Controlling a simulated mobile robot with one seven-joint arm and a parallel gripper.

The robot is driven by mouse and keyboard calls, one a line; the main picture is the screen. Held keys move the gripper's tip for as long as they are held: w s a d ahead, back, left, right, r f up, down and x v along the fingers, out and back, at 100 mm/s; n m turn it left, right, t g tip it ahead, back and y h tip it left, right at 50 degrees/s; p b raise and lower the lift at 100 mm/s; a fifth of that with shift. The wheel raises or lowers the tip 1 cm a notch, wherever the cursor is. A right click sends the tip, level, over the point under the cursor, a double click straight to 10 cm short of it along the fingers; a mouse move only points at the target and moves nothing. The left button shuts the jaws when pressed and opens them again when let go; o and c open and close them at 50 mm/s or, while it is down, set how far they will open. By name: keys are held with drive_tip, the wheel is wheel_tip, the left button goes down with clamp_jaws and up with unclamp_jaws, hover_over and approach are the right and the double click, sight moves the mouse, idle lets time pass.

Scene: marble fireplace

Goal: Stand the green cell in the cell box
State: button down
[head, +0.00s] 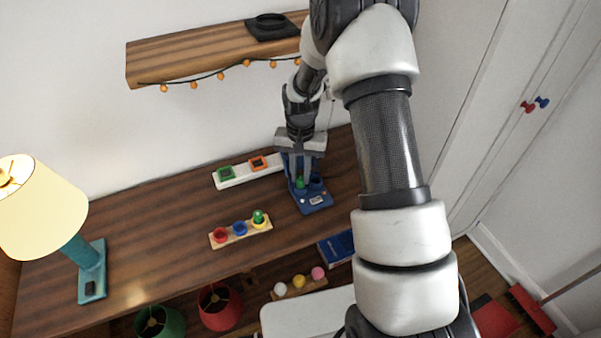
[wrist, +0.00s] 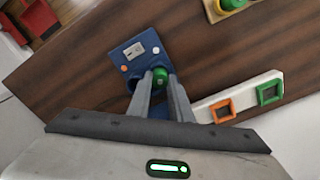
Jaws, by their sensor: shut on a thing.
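My gripper (head: 300,180) is at the right part of the wooden shelf top, fingers pointing down, shut on the green cell (head: 300,184). The green cell also shows between the fingertips in the wrist view (wrist: 160,77). The blue cell box (head: 318,203) is directly at the gripper; in the wrist view its blue face (wrist: 140,53) carries a pale plate and small orange and white dots. The cell is over or in the box's left part in the head view. The fingers hide its lower end, so I cannot tell how deep it sits.
A white strip with green and orange square frames (head: 243,172) lies behind left of the box. A wooden board with red, blue and yellow cups (head: 240,231) lies in front left; a green piece stands in the yellow one. A lamp (head: 90,260) stands far left.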

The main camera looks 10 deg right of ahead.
sight(301, 177)
drive_tip(key=shift+f+b, duration=0.45)
drive_tip(key=shift+f, duration=0.25)
drive_tip(key=c, duration=1.5)
unclamp_jaws()
drive_tip(key=shift+r, duration=0.1)
wheel_tip(301, 177, up, 17)
drive_tip(key=shift+r+p, duration=0.2)
drive_tip(key=shift+p, duration=0.25)
